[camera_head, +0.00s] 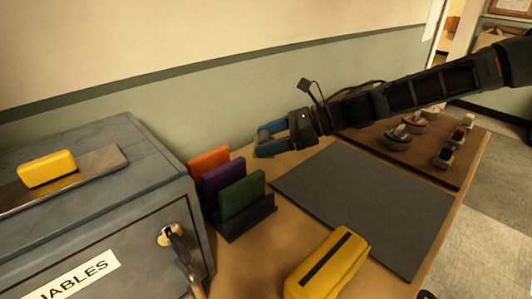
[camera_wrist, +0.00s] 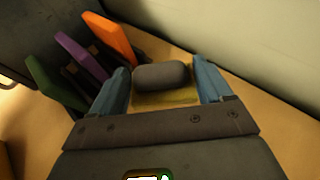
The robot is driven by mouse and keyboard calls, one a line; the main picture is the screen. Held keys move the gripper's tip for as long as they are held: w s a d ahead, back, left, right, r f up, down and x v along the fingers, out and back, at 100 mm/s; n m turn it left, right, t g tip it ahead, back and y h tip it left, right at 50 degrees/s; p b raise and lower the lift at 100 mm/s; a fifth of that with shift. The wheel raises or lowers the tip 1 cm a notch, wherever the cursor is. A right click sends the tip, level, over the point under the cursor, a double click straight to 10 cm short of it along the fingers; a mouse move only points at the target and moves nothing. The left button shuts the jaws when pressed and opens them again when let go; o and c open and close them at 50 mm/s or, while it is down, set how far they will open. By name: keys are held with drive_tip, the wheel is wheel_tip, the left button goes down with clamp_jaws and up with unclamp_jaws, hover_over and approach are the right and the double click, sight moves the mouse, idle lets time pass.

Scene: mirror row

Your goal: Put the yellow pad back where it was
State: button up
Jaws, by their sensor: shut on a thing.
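My gripper (camera_head: 268,139) has blue fingers and is low over the tabletop near the wall, right of the rack. In the wrist view my gripper (camera_wrist: 163,85) is shut on a yellow pad (camera_wrist: 165,101), with a rounded grey piece lying over it between the fingers. Whether the grey piece is part of the pad I cannot tell. Another yellow block (camera_head: 47,168) lies on a metal plate on top of the grey cabinet.
A dark rack (camera_head: 247,222) holds orange (camera_head: 208,160), purple (camera_head: 222,180) and green (camera_head: 242,196) panels. A yellow case (camera_head: 327,266) with a black stripe stands at the front. The dark mat (camera_head: 365,200) is bare. A brown board (camera_head: 430,150) at right bears several small things.

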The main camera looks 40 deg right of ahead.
sight(267, 165)
drive_tip(key=shift+w+a+f, duration=0.15)
drive_tip(key=shift+w+f, duration=0.2)
drive_tip(key=shift+f, duration=1.9)
drive_tip(key=shift+f, duration=0.15)
drive_tip(key=o, duration=0.9)
drive_tip(key=shift+o, duration=0.2)
drive_tip(key=shift+r, duration=0.25)
drive_tip(key=v, duration=1.2)
drive_tip(key=shift+b, duration=0.3)
